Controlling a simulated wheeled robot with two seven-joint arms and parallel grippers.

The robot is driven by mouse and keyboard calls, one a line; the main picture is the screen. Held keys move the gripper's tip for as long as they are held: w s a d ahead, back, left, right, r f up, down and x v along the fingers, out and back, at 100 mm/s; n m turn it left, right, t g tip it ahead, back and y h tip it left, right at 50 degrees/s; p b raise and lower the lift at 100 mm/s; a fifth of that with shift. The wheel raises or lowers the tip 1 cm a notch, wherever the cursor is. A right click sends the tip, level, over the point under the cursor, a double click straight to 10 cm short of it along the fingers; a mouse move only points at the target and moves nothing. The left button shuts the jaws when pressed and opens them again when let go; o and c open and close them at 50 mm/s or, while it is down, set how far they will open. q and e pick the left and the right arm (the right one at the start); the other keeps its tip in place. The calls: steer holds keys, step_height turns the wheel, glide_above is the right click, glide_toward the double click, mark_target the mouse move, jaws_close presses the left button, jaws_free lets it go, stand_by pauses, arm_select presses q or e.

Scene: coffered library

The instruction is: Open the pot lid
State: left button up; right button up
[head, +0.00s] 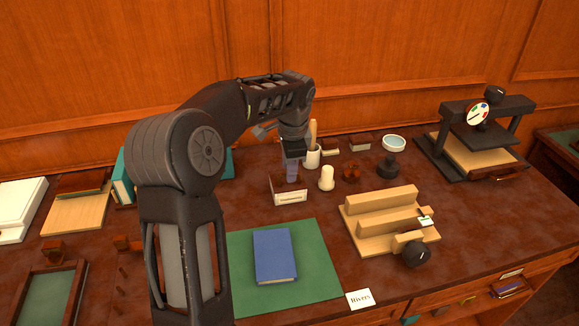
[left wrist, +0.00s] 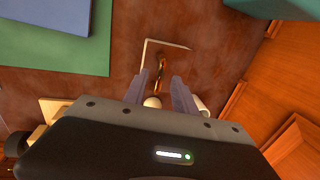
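No pot with a clearly recognisable lid shows. A white cup (head: 313,156) with an upright wooden handle in it and a small cream-white jar-like piece (head: 327,178) stand near the table's middle. My left gripper (head: 292,172) points down over a small brown box with a pale, labelled front (head: 290,198). In the left wrist view my left gripper (left wrist: 162,92) has its fingers apart with nothing held. Beyond the fingertips, the pale-edged box (left wrist: 146,50) and a thin brass-coloured piece (left wrist: 161,68) show. Two white rounded tops show close to the fingers. My right gripper is out of view.
A blue book (head: 274,255) lies on a green mat (head: 318,275). A wooden block rack (head: 372,240), a dark weight (head: 388,167), a pale bowl (head: 394,143) and a black press (head: 480,135) stand to the right. A wood-panelled wall is behind.

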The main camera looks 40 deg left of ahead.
arm_select(q)
steer(key=shift+f, duration=0.15)
steer(key=shift+c, duration=0.4)
jaws_close()
stand_by(1.0)
